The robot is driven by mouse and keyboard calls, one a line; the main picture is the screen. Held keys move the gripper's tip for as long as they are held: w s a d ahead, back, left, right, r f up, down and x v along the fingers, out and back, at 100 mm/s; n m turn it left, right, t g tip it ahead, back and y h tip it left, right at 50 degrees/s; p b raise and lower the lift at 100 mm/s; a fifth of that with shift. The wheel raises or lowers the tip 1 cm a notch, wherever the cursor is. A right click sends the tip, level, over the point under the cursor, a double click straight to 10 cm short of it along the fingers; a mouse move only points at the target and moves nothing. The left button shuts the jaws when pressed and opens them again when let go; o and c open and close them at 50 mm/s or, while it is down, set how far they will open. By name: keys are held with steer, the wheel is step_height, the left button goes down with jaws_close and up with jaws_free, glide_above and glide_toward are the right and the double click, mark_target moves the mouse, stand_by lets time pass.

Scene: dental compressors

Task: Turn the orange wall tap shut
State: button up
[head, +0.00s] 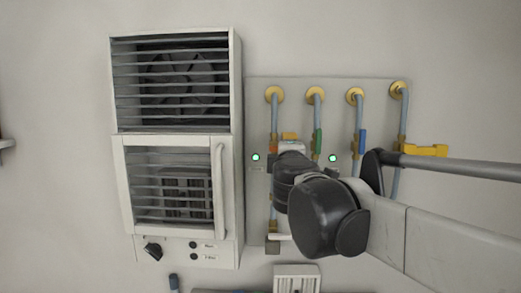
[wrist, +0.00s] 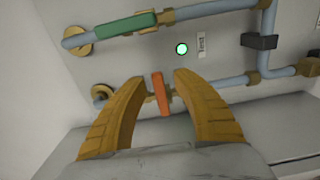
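The orange wall tap (wrist: 161,94) sits on a grey pipe in the wrist view, its handle lying across the line of the pipe. My gripper (wrist: 160,80) is open, with one tan finger on each side of the orange handle. A gap shows between the handle and each finger, so I see no grip on it. In the head view my gripper (head: 290,138) is at the leftmost pipe of the wall panel. There the orange tap (head: 273,148) is mostly hidden behind my gripper and wrist.
A green tap (head: 318,141) and a blue tap (head: 362,141) lie along neighbouring pipes. A yellow tap (head: 425,151) sticks out crosswise at the far right. Green lights (head: 256,157) show on the panel (head: 340,88). A louvred cabinet (head: 176,135) stands left of it.

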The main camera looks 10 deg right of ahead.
steer(key=shift+s, duration=0.1)
steer(key=v, duration=1.2)
steer(key=s+d+f+m+g+b, duration=0.25)
steer(key=f+b, duration=0.35)
steer(key=f, duration=0.6)
steer(key=s+d+f+m+g+h+b, duration=0.1)
steer(key=s+d+f+m+g+b, duration=0.2)
steer(key=f+b, duration=0.7)
steer(key=s+d+f+m+g+b, duration=0.1)
steer(key=s+d+f+m+b, duration=0.2)
steer(key=f, duration=1.2)
steer(key=s+a+f+m+g+y+b, duration=0.1)
steer(key=f+b, duration=0.4)
steer(key=f, duration=0.5)
steer(key=s+a+f+m+g+y+b, duration=0.1)
steer(key=s+f+b, duration=0.4)
steer(key=f, duration=0.5)
steer(key=s+a+f+m+g+y+b, duration=0.2)
steer(key=s+a+f+m+y+b, duration=0.1)
steer(key=f, duration=0.7)
steer(key=a+m+b, duration=0.1)
steer(key=b, duration=0.1)
steer(key=shift+f+m+b, duration=0.35)
steer(key=shift+b, duration=0.05)
